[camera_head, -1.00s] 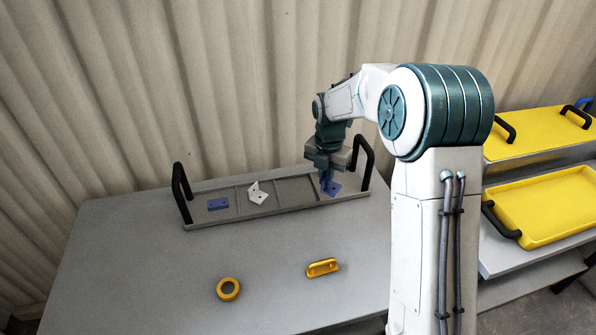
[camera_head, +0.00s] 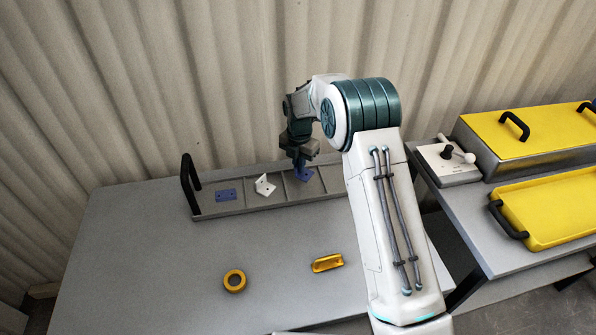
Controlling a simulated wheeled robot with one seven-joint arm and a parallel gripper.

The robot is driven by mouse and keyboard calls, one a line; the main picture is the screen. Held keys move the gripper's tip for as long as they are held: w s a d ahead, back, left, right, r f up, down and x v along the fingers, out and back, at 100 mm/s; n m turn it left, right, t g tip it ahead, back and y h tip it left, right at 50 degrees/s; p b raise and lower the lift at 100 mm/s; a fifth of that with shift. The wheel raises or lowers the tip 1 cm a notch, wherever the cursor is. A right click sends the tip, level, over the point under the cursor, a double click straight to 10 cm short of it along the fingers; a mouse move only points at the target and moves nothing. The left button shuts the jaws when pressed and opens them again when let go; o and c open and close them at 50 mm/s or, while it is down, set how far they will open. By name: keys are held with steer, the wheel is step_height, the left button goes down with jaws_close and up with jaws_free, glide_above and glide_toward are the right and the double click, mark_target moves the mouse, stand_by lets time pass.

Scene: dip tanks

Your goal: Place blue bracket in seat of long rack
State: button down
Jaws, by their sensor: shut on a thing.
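The long grey rack (camera_head: 212,211) lies along the back of the table, with a black handle at its left end. Its right end is hidden behind my arm. My gripper (camera_head: 302,163) points down over the rack and is shut on the blue bracket (camera_head: 305,175). The bracket is at the third compartment from the left, just right of the white bracket. I cannot tell whether it touches the rack floor. A white angled bracket (camera_head: 265,186) sits in the second compartment.
A yellow ring (camera_head: 235,281) and a yellow handle-like piece (camera_head: 327,263) lie on the grey table (camera_head: 130,250) in front of the rack. At right stand a yellow-lidded tank (camera_head: 540,130), a yellow tray (camera_head: 555,207) and a control box (camera_head: 446,162). The table's left side is clear.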

steer(key=shift+f+p, duration=0.6)
steer(key=shift+f, duration=1.4)
steer(key=shift+f, duration=0.15)
steer(key=c, duration=2)
jaws_free()
steer(key=shift+f, duration=0.1)
steer(key=o, duration=0.4)
steer(key=shift+r, duration=0.2)
